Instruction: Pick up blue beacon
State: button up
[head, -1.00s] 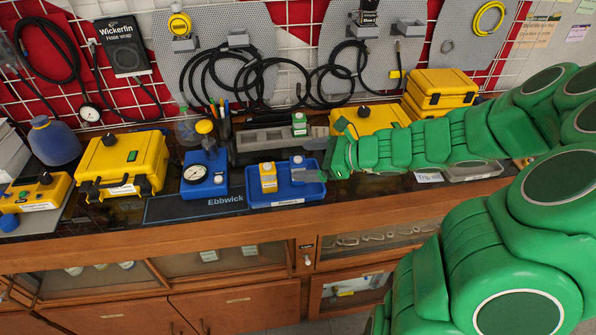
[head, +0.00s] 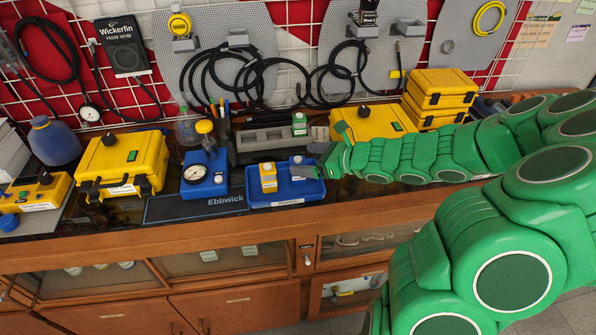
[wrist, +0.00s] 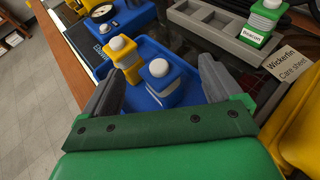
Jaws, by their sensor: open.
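The blue beacon (head: 297,166), a small blue block with a white round cap, stands upright in the blue tray (head: 318,192). In the wrist view the blue beacon (wrist: 166,92) is between my two grey fingers, with gaps visible on both sides. My gripper (wrist: 160,72) is open and empty, reaching over the tray from its right side. In the head view my gripper (head: 311,171) partly covers the tray's right part. A yellow beacon (head: 268,178) stands in the tray just left of the blue one.
A green beacon (head: 299,124) sits in the grey rack (head: 262,138) behind the tray. A blue gauge box (head: 205,177) stands left of the tray. A yellow case (head: 370,121) is behind my arm. The counter's front edge is close before the tray.

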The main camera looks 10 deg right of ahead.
aim_at(300, 159)
jog(key=shift+x, duration=1.9)
jog(key=shift+s, duration=0.1)
jog(key=shift+c, duration=0.2)
jog(key=c, duration=1.1)
jog(key=shift+o, duration=0.2)
